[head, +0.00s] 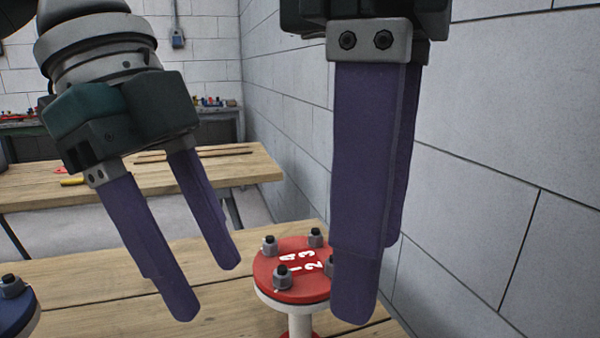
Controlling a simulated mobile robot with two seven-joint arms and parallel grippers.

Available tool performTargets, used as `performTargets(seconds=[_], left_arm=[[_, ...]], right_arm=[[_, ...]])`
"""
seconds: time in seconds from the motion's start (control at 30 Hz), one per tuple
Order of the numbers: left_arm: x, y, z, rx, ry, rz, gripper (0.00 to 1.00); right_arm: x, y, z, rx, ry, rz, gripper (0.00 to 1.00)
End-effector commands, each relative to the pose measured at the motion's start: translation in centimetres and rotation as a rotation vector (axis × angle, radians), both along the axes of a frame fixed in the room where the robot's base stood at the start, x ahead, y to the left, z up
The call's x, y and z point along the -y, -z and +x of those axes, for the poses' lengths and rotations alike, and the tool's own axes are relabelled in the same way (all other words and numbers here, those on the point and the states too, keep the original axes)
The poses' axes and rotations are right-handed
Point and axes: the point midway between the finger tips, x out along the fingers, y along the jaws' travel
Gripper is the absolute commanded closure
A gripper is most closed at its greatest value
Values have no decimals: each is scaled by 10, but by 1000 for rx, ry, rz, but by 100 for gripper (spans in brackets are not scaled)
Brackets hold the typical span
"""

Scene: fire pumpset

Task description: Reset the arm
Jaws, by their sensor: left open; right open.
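My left gripper (210,294) hangs at the left with its two purple fingers pointing down and spread apart. It is open and empty, above the wooden table (120,285). My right gripper (370,285) is close to the camera at the upper right, fingers pointing down. It is seen nearly edge-on, one finger mostly hiding the other, and holds nothing visible. Its near finger covers the right part of a red flange (305,284). The red flange has white numbers and several bolts with nuts, and sits on a white and red pipe.
A blue flange (14,312) with a bolt is cut off at the left edge. A grey block wall (490,170) stands close on the right. A second wooden table (225,168) is behind, with a bench of small items (212,102) further back.

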Motion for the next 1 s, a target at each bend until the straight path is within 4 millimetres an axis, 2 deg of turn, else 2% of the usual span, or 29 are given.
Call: performTargets(seconds=[0.27, 0.47, 0.57, 0.7, 1.0], left_arm=[[19, 56, -25, -21, -209, -22, 46], [24, 103, -57, -50, -567, -63, 46], [13, 122, -75, -66, -806, -69, 46], [-16, 140, -99, -74, -1123, -46, 46], [-89, 153, -151, -31, -1603, 63, 46]], right_arm=[[0, 0, 0, 0, 0, 0, 42], [0, 0, 0, 0, 0, 0, 42], [0, 0, 0, 0, 0, 0, 42], [0, 0, 0, 0, 0, 0, 42], [0, 0, 0, 0, 0, 0, 42]])
